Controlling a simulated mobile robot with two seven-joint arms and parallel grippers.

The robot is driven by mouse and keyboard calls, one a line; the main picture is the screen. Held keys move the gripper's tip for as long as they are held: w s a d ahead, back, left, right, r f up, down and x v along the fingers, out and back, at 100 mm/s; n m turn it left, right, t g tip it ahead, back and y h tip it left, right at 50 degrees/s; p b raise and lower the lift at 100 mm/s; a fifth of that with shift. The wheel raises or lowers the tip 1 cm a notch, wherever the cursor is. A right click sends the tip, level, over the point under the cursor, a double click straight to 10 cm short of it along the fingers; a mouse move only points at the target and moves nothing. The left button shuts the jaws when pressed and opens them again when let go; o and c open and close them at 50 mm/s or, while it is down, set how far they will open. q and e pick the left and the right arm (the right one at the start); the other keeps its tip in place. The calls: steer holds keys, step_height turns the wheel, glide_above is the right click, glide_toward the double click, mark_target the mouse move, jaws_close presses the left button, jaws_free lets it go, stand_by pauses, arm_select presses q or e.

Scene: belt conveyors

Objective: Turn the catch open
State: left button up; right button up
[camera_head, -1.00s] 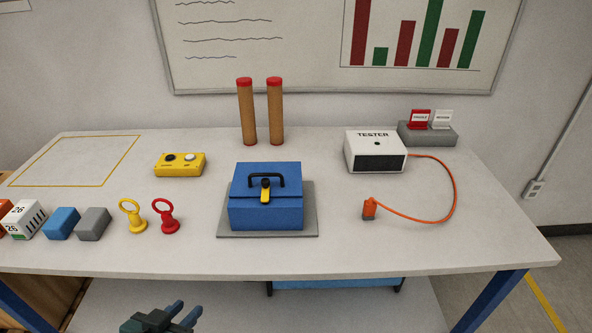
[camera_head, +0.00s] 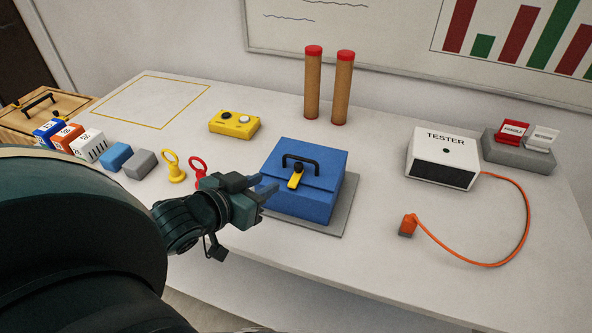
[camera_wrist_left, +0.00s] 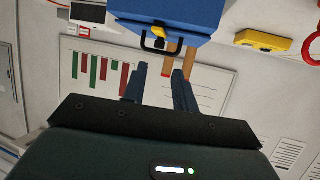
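The blue box (camera_head: 318,193) with a black handle (camera_head: 301,160) sits closed on a grey plate (camera_head: 343,222). Its yellow catch (camera_head: 295,181) on a black pivot hangs down over the lid's front edge. My left gripper (camera_head: 263,187) is open and empty at the box's left front side, apart from the catch. In the left wrist view the box (camera_wrist_left: 165,15) appears upside down, with the catch (camera_wrist_left: 172,46) partly visible, beyond the two spread fingers (camera_wrist_left: 160,70). My right gripper is not in view.
Yellow and red ring-topped pieces (camera_head: 173,168) stand left of the box, near my left wrist. A yellow button box (camera_head: 234,123) and two brown tubes (camera_head: 312,85) are behind. A tester (camera_head: 443,158) with an orange cable (camera_head: 490,264) is to the right.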

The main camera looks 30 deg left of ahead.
mark_target(296, 169)
arm_select(q)
steer(key=p+x, duration=0.1)
steer(key=x, duration=1)
jaws_close()
